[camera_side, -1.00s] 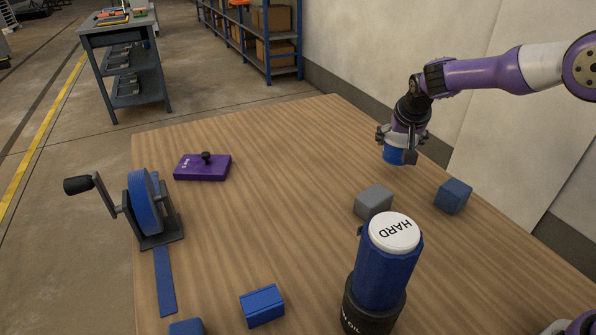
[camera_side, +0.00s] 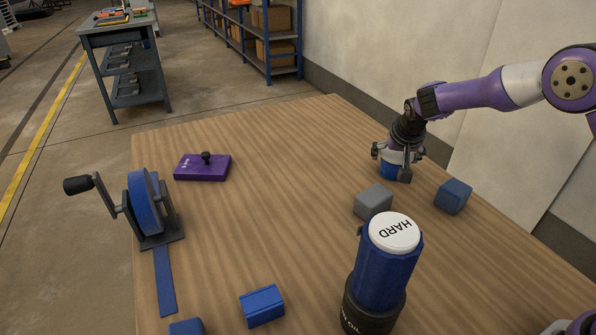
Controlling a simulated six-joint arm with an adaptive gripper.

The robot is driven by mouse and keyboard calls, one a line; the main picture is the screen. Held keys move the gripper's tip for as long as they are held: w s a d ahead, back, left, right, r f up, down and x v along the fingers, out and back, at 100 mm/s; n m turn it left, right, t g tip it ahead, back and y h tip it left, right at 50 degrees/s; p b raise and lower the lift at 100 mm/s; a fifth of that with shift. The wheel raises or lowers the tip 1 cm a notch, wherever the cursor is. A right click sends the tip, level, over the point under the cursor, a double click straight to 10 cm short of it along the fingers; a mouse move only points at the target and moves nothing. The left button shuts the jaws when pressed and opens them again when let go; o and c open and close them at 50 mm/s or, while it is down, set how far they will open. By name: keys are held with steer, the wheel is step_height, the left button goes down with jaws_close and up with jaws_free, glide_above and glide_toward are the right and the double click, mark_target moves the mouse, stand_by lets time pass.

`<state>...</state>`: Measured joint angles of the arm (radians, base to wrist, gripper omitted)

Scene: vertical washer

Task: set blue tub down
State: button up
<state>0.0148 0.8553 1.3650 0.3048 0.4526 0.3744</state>
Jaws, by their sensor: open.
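The blue tub (camera_side: 389,170) is a small blue round piece at the back right of the wooden table, and it appears to be at the tabletop. My gripper (camera_side: 396,166) is directly above and around it, pointing down, with its dark fingers spread. The gripper is open. The fingers and palm hide most of the tub, so I cannot tell whether any finger still touches it.
A grey block (camera_side: 373,201) and a blue block (camera_side: 453,196) lie close in front. A crank device (camera_side: 152,213), purple plate (camera_side: 203,168) and blue box (camera_side: 262,306) are left. The table's middle is clear.

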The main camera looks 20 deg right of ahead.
steer(key=s+a+r+n+y, duration=0.1)
steer(key=s+a+r, duration=0.1)
steer(key=s+r, duration=0.55)
steer(key=s+a+r+n+y, duration=0.1)
steer(key=s+a+r+n, duration=0.15)
steer(key=s+r, duration=0.5)
steer(key=s+a+n+y, duration=0.1)
steer(key=s+a+n, duration=0.2)
steer(key=s, duration=1)
steer(key=shift+r+t, duration=0.3)
steer(key=shift+r, duration=0.15)
